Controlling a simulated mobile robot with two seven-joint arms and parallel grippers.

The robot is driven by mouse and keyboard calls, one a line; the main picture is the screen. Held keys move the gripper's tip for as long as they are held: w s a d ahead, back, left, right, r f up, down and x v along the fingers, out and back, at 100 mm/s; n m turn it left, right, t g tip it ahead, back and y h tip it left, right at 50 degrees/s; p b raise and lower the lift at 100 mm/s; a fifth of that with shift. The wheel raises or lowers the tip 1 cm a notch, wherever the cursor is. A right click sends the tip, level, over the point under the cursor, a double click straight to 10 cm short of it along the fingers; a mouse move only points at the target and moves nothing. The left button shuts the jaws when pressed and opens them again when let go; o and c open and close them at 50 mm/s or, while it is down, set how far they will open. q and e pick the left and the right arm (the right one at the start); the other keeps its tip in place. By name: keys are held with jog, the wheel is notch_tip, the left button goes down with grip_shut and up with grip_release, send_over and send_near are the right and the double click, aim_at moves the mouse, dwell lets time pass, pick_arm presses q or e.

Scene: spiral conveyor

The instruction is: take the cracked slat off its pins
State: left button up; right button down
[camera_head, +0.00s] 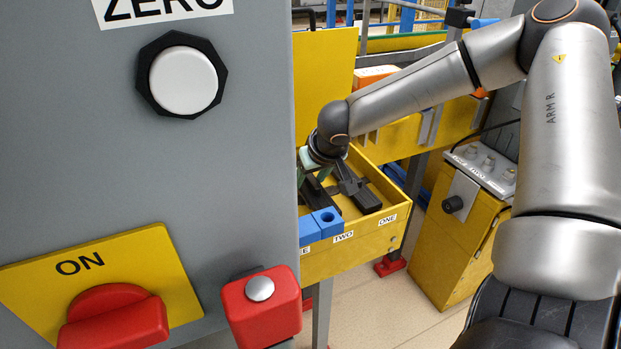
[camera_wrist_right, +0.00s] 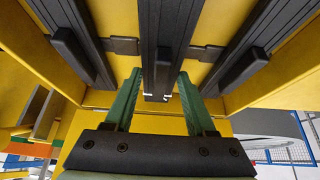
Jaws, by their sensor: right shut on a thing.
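My right gripper (camera_head: 314,176) reaches down into a yellow tray (camera_head: 352,254) in the head view. In the right wrist view its green fingers (camera_wrist_right: 160,84) stand on both sides of the middle black slat (camera_wrist_right: 163,35) and are shut on it. Small white marks show at this slat's near end; I cannot tell whether they are a crack. Other black slats lie to the left (camera_wrist_right: 78,35) and right (camera_wrist_right: 255,45) of it. Black slats also show in the tray in the head view (camera_head: 368,199). The pins are not clearly visible. My left gripper is not in view.
A blue block (camera_head: 325,222) sits at the tray's front edge. A yellow control post (camera_head: 455,245) stands at right.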

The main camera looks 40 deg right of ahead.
jog(key=shift+r, duration=0.45)
jog(key=shift+r+p, duration=0.1)
jog(key=shift+p, duration=0.25)
notch_tip(320, 180, up, 4)
jog(key=p, duration=0.3)
dwell(0.4)
